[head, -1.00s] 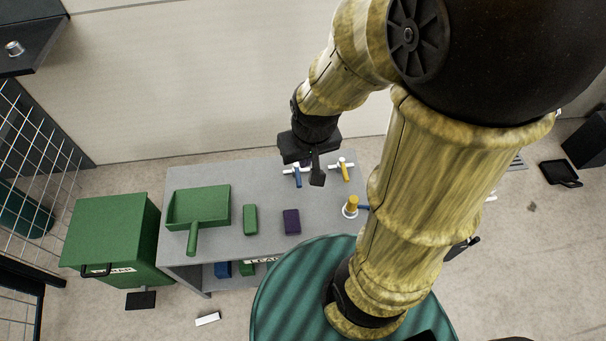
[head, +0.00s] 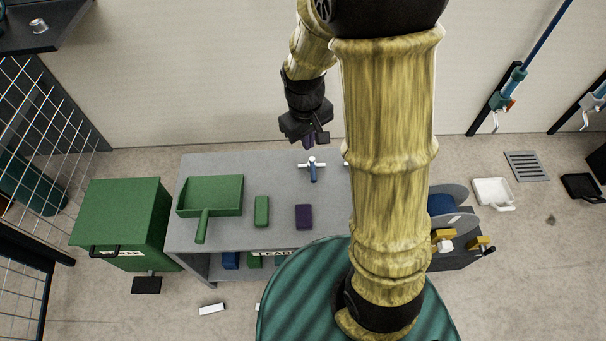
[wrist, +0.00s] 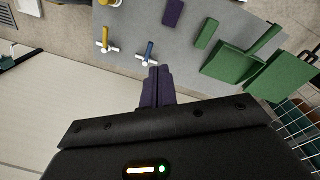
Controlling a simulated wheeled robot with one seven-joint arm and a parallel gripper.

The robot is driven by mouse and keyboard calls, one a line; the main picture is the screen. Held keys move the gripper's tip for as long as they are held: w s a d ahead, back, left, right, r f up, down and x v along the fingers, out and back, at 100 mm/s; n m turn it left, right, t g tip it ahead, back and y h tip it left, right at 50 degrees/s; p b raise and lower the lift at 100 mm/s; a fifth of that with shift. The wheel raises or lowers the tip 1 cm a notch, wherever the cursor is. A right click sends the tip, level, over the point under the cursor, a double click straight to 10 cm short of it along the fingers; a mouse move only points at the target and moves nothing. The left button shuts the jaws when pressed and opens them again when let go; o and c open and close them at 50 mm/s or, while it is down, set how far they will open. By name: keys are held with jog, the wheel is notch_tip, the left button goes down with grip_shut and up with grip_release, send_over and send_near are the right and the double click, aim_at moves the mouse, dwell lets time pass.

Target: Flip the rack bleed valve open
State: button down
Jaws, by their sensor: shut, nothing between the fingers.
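Two small valves with white crosswise pipes are at the bench's back edge. The blue-handled valve (head: 313,172) shows its handle crosswise to its pipe; it is also in the wrist view (wrist: 150,50). The yellow-handled valve (wrist: 105,38) also has its handle crosswise; in the head view my arm hides nearly all of it. I cannot tell by a label which is the rack bleed valve. My gripper (head: 309,142) is shut and empty, above and behind the blue-handled valve. Its fingertips (wrist: 160,72) lie just short of that valve in the wrist view, apart from it.
The grey bench (head: 240,239) holds a green dustpan-like tray (head: 222,190), a green block (head: 261,210) and a purple block (head: 303,216). A green bin (head: 120,215) stands left. A reel (head: 450,205) and wall pipe with valve (head: 507,90) are right. A wall rises behind the bench.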

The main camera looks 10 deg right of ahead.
aim_at(313, 170)
jog(key=w+a+f+n+h+b, duration=0.2)
jog(key=w+f+n, duration=0.2)
jog(key=f, duration=0.3)
jog(key=w+a+f+n+g+h+b, duration=0.1)
jog(key=w+a+f+n+h+b, duration=0.1)
jog(key=w+f, duration=0.3)
jog(key=w+a+f+n+g+h+b, duration=0.1)
jog(key=w+a+f+n, duration=0.3)
jog(key=f, duration=0.7)
jog(key=shift+w+a+n+h+b, duration=0.2)
jog(key=shift+n+h+b, duration=0.25)
jog(key=shift+n+h, duration=0.4)
jog(key=p+x, duration=0.1)
jog(key=x, duration=0.8)
jog(key=shift+s+d, duration=0.15)
jog(key=shift+s, duration=0.05)
jog(key=shift+s+d+f+p, duration=0.15)
jog(key=shift+d+f, duration=0.1)
jog(key=shift+d, duration=0.45)
jog(key=shift+s+d+f+p, duration=0.15)
jog(key=shift+d+f, duration=0.1)
jog(key=shift+d, duration=0.5)
jog(key=shift+s+d+f+p, duration=0.15)
jog(key=shift+d+f, duration=0.1)
jog(key=shift+d, duration=0.45)
jog(key=shift+w+a, duration=0.15)
